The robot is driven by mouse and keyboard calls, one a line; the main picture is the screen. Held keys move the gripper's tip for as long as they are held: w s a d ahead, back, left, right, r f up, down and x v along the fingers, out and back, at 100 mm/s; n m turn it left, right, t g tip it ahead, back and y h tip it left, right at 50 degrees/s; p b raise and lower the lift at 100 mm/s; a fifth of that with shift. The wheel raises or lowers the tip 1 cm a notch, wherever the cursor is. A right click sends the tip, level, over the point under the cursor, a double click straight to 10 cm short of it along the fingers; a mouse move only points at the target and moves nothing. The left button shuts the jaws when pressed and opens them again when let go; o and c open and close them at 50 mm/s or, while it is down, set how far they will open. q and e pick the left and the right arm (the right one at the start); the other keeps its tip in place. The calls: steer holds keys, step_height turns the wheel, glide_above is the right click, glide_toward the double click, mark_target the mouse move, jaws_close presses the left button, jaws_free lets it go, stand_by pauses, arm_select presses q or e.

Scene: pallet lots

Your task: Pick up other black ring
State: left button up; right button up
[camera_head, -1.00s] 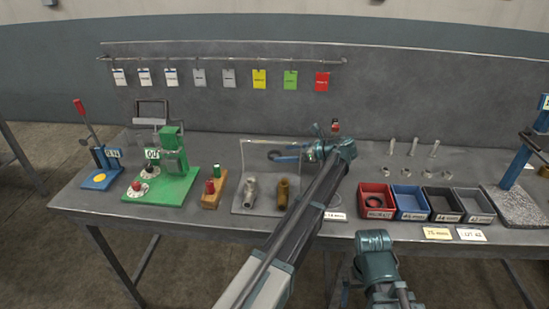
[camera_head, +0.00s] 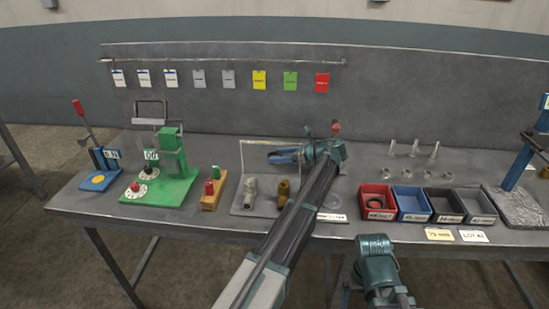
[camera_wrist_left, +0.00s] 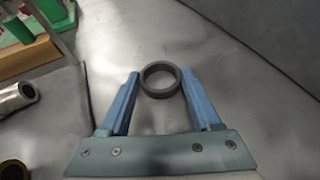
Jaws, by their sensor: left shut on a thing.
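A black ring (camera_wrist_left: 162,95) lies between the fingertips of my left gripper (camera_wrist_left: 161,79) in the left wrist view, with its hole facing the camera. The two blue fingers are shut on its outer sides. In the head view my left gripper (camera_head: 274,156) reaches to the back of the bench, behind the metal fittings; the ring is hard to make out there. I cannot tell whether the ring is clear of the surface. Another black ring (camera_head: 376,205) lies in the red bin (camera_head: 366,191). My right arm shows at the bottom, but its fingers do not.
A green press (camera_head: 172,190) stands left. Blue (camera_head: 411,217), black and grey bins stand right of the red one. Several metal parts stand behind the bins.

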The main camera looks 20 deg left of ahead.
arm_select(q)
steer(key=shift+r, duration=0.1)
arm_select(e)
steer(key=shift+r, duration=0.15)
arm_select(q)
step_height(320, 180, up, 18)
steer(key=p, duration=1.8)
arm_select(e)
step_height(320, 180, up, 18)
steer(key=shift+c, duration=0.3)
